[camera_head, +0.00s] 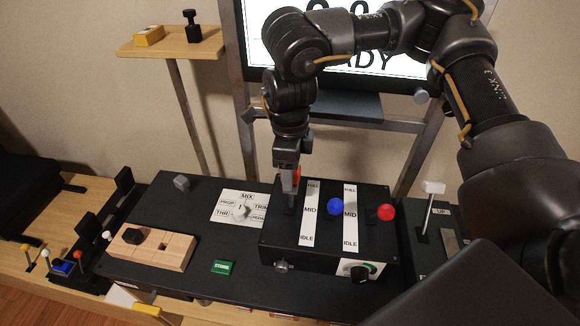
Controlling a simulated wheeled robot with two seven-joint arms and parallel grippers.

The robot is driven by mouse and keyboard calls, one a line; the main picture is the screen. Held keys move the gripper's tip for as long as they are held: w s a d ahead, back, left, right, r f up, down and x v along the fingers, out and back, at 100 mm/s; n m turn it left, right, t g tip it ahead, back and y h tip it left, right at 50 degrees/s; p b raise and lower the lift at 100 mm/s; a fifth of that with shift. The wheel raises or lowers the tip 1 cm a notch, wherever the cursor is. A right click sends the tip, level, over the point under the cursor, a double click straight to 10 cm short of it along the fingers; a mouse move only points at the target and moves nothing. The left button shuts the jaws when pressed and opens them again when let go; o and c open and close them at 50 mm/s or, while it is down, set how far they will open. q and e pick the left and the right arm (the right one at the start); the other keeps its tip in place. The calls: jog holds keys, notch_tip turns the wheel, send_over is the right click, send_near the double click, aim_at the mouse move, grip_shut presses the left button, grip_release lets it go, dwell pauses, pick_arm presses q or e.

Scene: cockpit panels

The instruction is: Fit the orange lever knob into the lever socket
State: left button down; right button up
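The orange lever knob (296,174) shows as a small orange patch at my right gripper (289,185), which points straight down. The gripper appears shut on the knob and covers most of it. It is over the left end of the black lever box (270,238), beside the left white FULL/MID/IDLE strip (310,212). The lever socket is hidden under or behind the fingers, so I cannot tell whether the knob touches it. My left gripper is not in view.
The box also has a blue knob (335,206), a red knob (386,212) and a black dial (360,272). A wooden block (170,250), a green button (222,267) and a label plate (232,207) are to the left. A white-handled lever (432,188) stands at right.

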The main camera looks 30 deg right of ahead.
notch_tip(320, 180, up, 11)
dwell(0.7)
jog(key=shift+f, duration=0.15)
dwell(0.5)
